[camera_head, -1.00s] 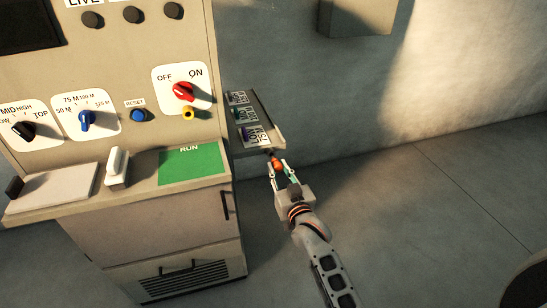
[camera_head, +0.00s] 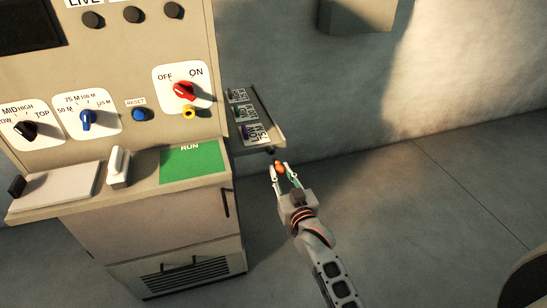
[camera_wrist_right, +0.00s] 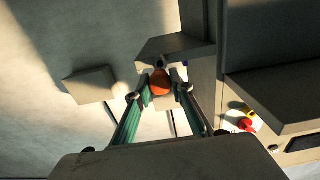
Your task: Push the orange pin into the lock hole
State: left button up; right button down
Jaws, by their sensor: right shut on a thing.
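My right gripper (camera_head: 281,171) is shut on the orange pin (camera_head: 279,168), just off the front edge of the side shelf. In the right wrist view the pin's rounded orange body (camera_wrist_right: 160,84) sits between the two fingertips, with a dark tip pointing away from the gripper. A yellow ring (camera_head: 188,112) on the panel, just below the red OFF/ON knob (camera_head: 184,90), looks like the lock hole; its opening is too small to make out. The pin is apart from it, to its lower right. My left gripper is not in view.
The side shelf (camera_head: 272,138) holds several labelled cards and small dark items. The cabinet's ledge carries a green RUN plate (camera_head: 195,162), a white handle (camera_head: 117,167) and a pale slab (camera_head: 62,186). A blue RESET button (camera_head: 139,115) is left of the ring.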

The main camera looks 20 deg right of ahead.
aim_at(281, 172)
jog(key=shift+s, duration=0.1)
jog(key=shift+s, duration=1.9)
jog(key=shift+d, duration=0.1)
